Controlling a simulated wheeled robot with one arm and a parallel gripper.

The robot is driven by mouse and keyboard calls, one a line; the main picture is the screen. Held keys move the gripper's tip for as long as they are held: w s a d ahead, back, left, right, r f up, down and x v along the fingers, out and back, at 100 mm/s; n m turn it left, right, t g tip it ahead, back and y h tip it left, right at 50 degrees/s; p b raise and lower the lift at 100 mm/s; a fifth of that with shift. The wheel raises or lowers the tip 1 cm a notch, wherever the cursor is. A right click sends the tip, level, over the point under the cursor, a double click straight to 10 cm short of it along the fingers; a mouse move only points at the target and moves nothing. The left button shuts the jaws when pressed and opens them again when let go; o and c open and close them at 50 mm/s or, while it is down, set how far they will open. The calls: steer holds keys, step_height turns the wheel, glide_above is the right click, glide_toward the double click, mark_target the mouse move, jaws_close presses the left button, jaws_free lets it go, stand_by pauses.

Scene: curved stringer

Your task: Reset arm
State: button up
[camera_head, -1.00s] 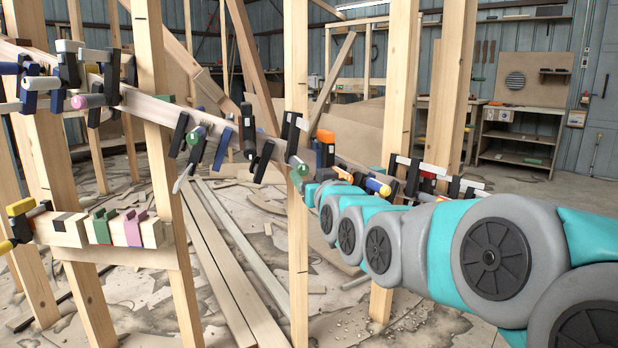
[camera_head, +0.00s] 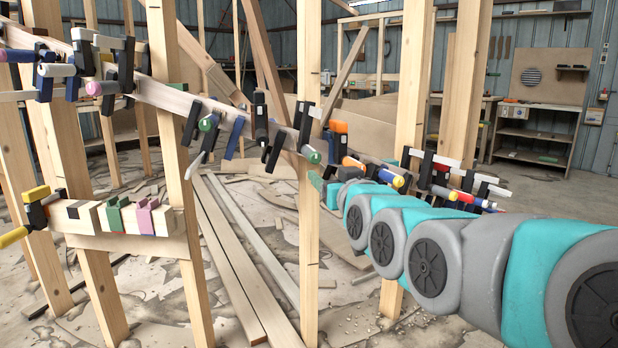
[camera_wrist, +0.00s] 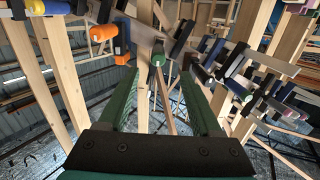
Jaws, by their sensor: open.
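My arm, grey and teal, reaches from the right edge to the middle of the head view. My gripper (camera_wrist: 158,76) shows in the wrist view as two dark green fingers, spread apart with nothing held between them. A clamp with a green-ended handle (camera_wrist: 157,60) appears beyond the gap between the fingers. In the head view the end of my arm is beside the middle post (camera_head: 309,240), below the clamps, and my fingers are hard to make out there. A curved wooden stringer (camera_head: 165,95) runs across the posts and carries several clamps (camera_head: 262,130).
A short board (camera_head: 82,217) with green and pink blocks and a yellow-handled clamp is at lower left. More clamps (camera_head: 440,172) sit close above my arm. Loose planks (camera_head: 240,265) lie on the floor. A workbench (camera_head: 535,135) stands at the back right.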

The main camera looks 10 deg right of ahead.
steer(key=s+a+f+g+p, duration=0.1)
steer(key=s+f+g, duration=0.4)
steer(key=f, duration=0.4)
steer(key=s+a+f+g+p, duration=0.15)
steer(key=s+f+g, duration=0.25)
steer(key=s+f, duration=0.4)
steer(key=s+f+g+p, duration=0.1)
steer(key=s+f+g, duration=0.2)
steer(key=s, duration=0.5)
steer(key=s+d+f+g+p, duration=0.1)
steer(key=s+f+g, duration=0.2)
steer(key=s, duration=0.6)
steer(key=s+f+g+h+p, duration=0.1)
steer(key=s+f+g, duration=0.2)
steer(key=s, duration=0.5)
steer(key=shift+s+d+m+g, duration=0.3)
steer(key=shift+s+g, duration=0.05)
steer(key=shift+g, duration=0.35)
steer(key=shift+f, duration=0.1)
